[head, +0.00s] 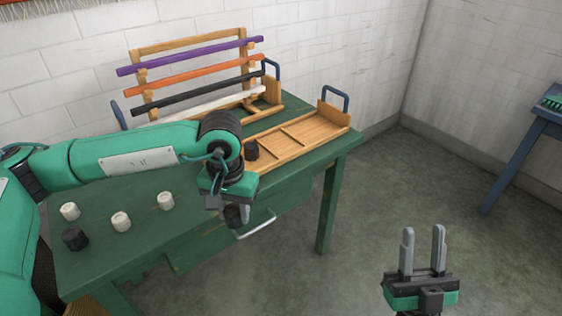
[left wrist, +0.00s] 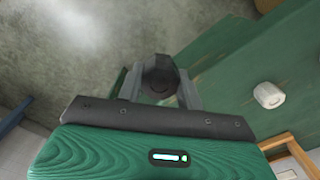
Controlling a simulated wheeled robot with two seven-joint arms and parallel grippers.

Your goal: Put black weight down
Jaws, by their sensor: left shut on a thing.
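My left gripper (head: 228,206) is shut on a black weight (left wrist: 158,80), a short dark cylinder between its fingers. In the head view the gripper is in front of the green table's long near edge. The left wrist view shows floor behind the weight and the table to the right. A second black cylinder (head: 251,150) stands in the wooden tray (head: 315,127), just behind my left wrist. A third black cylinder (head: 75,239) stands on the table's left part. My right gripper (head: 423,240) is open and empty, fingers up, over the floor at lower right.
Three white cylinders (head: 121,221) stand on the green table (head: 180,232) near the black one at left. A wooden rack (head: 190,43) with purple, orange, black and white bars stands at the back. The tray has blue upright handles and dividers. A drawer handle (head: 257,226) juts out nearby.

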